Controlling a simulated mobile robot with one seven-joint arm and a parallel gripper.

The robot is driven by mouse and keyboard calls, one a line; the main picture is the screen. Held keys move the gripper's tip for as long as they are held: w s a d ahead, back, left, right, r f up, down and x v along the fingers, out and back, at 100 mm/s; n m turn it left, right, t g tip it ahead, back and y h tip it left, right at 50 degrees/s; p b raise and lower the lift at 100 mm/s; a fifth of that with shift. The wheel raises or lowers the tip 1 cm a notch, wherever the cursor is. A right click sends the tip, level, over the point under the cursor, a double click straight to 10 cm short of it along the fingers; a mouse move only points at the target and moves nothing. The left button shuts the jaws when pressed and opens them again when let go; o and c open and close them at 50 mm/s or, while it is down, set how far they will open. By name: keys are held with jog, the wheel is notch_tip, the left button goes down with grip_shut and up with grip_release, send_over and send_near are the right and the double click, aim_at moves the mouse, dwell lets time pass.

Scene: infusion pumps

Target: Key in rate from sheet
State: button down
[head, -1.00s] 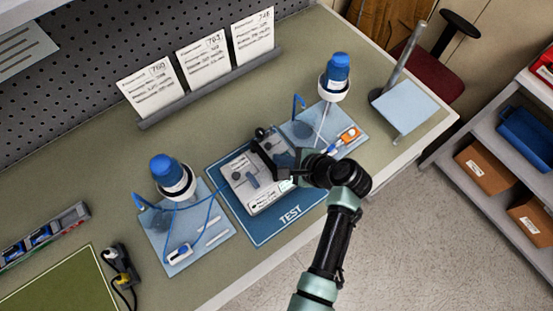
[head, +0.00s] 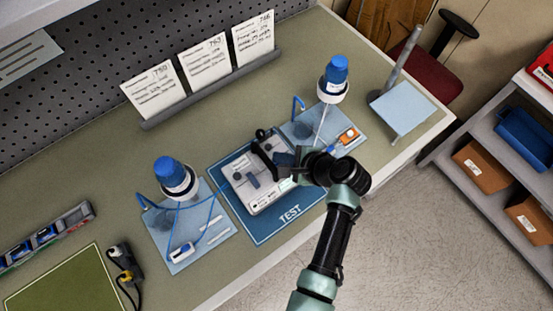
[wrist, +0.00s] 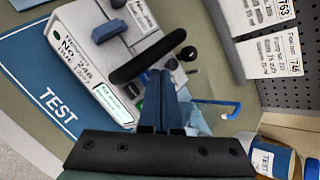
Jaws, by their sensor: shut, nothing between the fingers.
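A pale grey pump (head: 257,187) with a black handle sits on the blue TEST mat (head: 265,232). The wrist view shows its body (wrist: 100,50), a pale lit screen (wrist: 116,103), a printed label and part of the black handle (wrist: 148,58). My gripper (head: 284,158) is over the pump's right end. Its blue fingers (wrist: 160,85) are shut and empty, and they hide most of the keys; a green key shows beside them. I cannot tell whether they touch the pump. Three handwritten sheets (head: 204,62) stand in a rack behind; their small writing is hard to read.
A blue-capped bottle (head: 174,176) with tubing stands left on a light blue mat. Another blue-capped bottle (head: 335,78) stands behind right on a similar mat. A post with a plate (head: 404,107) is at the right end. Black plugs and cables (head: 124,265) lie front left.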

notch_tip(320, 180, up, 5)
jog(key=p, duration=0.5)
jog(key=shift+a, duration=0.15)
dwell(2.3)
